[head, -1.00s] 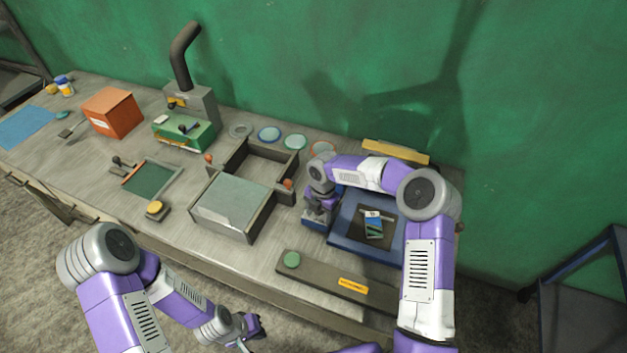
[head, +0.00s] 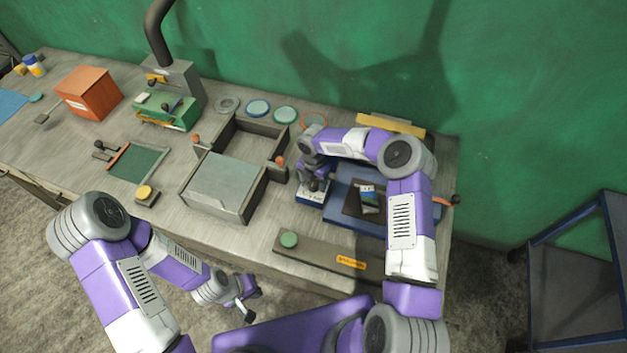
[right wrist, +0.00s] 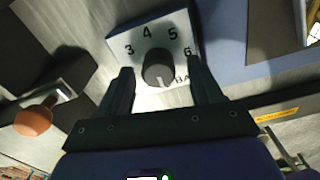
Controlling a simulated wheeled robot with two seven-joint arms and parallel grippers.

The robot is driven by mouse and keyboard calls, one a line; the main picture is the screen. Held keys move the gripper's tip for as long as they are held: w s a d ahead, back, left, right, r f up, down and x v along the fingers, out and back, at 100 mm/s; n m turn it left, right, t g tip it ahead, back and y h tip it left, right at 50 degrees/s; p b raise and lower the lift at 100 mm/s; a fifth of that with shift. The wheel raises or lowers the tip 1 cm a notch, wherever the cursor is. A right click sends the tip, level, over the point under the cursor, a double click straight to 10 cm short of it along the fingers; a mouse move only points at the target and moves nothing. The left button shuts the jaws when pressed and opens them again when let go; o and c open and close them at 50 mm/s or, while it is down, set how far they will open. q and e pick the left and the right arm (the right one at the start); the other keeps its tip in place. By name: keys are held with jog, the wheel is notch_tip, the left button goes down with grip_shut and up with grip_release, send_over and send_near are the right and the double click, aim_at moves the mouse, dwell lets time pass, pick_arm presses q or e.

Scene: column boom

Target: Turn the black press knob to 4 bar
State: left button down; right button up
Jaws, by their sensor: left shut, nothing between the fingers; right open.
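The black press knob (right wrist: 158,70) stands on a white dial plate (right wrist: 118,62) marked 3, 4, 5, 6 and BAR in the right wrist view. A white mark on the knob points toward the picture's bottom, away from the 4. My right gripper (right wrist: 160,80) is open, with one finger on each side of the knob; I cannot tell if they touch it. In the head view my right gripper (head: 317,180) is over the small blue box (head: 311,198) and hides the knob. My left gripper (head: 248,298) is shut and empty, in front of the bench.
A blue press bed (head: 345,215) lies right of the dial box. A grey tray frame with an orange-knobbed handle (head: 280,161) is close on its left. A dark bar with a green button (head: 289,239) lies in front. A blue-framed cart (head: 570,270) stands at the right.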

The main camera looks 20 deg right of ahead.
jog(key=shift+w+f, duration=0.1)
jog(key=shift+c, duration=0.6)
jog(key=c, duration=0.9)
jog(key=shift+c, duration=0.2)
